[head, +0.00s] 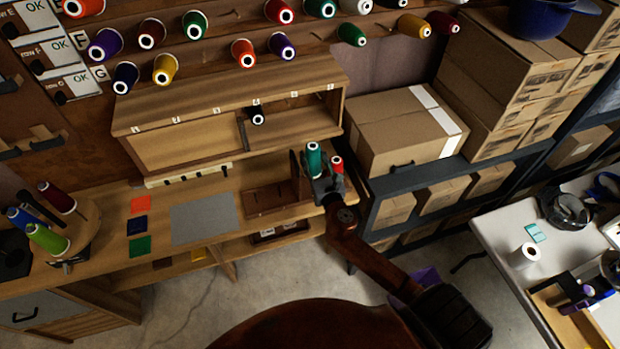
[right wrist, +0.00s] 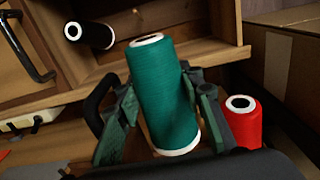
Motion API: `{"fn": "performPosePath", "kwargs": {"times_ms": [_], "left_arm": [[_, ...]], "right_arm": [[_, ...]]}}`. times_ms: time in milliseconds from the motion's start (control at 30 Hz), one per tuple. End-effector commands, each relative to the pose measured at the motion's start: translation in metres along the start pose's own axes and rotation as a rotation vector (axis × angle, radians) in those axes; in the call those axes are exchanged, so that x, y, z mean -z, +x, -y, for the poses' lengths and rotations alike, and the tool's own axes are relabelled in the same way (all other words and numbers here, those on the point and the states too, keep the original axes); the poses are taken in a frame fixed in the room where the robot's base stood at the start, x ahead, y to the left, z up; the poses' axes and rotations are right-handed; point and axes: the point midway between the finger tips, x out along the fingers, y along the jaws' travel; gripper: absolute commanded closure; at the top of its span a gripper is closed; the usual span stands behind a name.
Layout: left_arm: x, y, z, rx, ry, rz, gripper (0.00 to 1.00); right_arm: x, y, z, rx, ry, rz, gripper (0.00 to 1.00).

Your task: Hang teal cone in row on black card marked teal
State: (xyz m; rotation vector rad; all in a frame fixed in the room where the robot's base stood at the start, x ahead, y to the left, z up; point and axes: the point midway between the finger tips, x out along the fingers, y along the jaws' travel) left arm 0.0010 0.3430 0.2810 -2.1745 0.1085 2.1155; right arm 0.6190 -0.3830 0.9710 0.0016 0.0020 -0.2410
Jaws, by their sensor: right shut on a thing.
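The teal cone (head: 313,156) is a green-teal thread cone with white ends. My right gripper (head: 317,176) is shut on it and holds it roughly upright in front of the right end of the wooden cubby. In the right wrist view the teal cone (right wrist: 166,95) stands between the two fingers, slightly tilted. The wall rows hold cones on pegs, among them a green cone (head: 194,26) and another green cone (head: 351,35). A black card marked teal cannot be made out. My left gripper is not in view.
A red cone (head: 337,164) stands close beside my right gripper. The cubby (head: 190,145) has a dark cone (head: 257,115) in it. Orange, navy and green cards and a grey mat (head: 206,218) lie on the bench. Cardboard boxes (head: 403,130) stand at the right.

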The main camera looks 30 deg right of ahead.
Motion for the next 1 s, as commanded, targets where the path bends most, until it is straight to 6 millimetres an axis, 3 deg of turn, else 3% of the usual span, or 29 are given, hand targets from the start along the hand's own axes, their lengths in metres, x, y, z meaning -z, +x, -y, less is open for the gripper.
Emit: {"fn": "performPosePath", "kwargs": {"times_ms": [33, 100, 367, 600, 1000], "left_arm": [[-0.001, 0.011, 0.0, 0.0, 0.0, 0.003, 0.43], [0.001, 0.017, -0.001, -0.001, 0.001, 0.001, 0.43], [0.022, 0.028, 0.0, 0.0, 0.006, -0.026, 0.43], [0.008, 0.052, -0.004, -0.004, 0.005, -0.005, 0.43], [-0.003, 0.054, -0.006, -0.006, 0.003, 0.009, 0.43]], "right_arm": [[0.019, 0.0, 0.0, 0.002, 0.0, -0.004, 0.93], [0.032, 0.0, 0.0, 0.001, 0.0, -0.004, 0.93], [0.052, 0.001, -0.002, -0.003, 0.0, 0.0, 0.93], [0.093, 0.001, -0.003, -0.004, -0.001, -0.002, 0.93], [0.097, 0.001, -0.003, -0.005, 0.0, 0.002, 0.93]]}}
